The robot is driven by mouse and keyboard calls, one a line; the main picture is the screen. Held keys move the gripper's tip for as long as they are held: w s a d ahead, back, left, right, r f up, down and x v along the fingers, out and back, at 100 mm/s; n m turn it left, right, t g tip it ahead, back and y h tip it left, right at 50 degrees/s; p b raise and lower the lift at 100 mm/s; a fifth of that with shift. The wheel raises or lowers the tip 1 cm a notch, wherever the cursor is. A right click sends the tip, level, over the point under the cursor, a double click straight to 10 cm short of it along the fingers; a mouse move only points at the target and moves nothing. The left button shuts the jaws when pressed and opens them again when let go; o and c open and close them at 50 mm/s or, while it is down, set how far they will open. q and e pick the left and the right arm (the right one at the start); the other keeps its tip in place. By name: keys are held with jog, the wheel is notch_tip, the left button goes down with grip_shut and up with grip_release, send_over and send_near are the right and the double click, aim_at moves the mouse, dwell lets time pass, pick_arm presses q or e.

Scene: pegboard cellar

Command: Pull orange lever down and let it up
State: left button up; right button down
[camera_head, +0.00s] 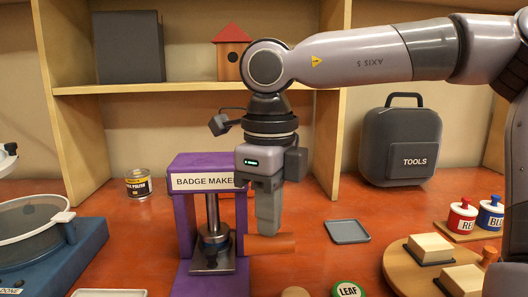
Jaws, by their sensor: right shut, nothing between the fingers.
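The purple badge maker (184,225) stands on the red-brown table, with a sign on its top and a metal press column in its middle. Its orange lever (283,243) sticks out to the right at low height and lies about level. My right gripper (267,229) points straight down with its fingers shut and empty. The fingertips are at the lever's upper edge; I cannot tell whether they touch it. The gripper and wrist hide the sign's right end and part of the badge maker's right side. My left gripper is not in view.
A grey tray (347,231) lies right of the lever. A round wooden board (408,276) with pale blocks is at the front right. A tools case (400,144) stands behind, and a blue-based machine (62,262) at left.

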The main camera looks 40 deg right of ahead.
jog(key=shift+f, duration=0.25)
jog(key=shift+w+d+f+b, duration=0.2)
jog(key=shift+f+b, duration=0.15)
jog(key=shift+f, duration=0.1)
jog(key=shift+r, duration=0.1)
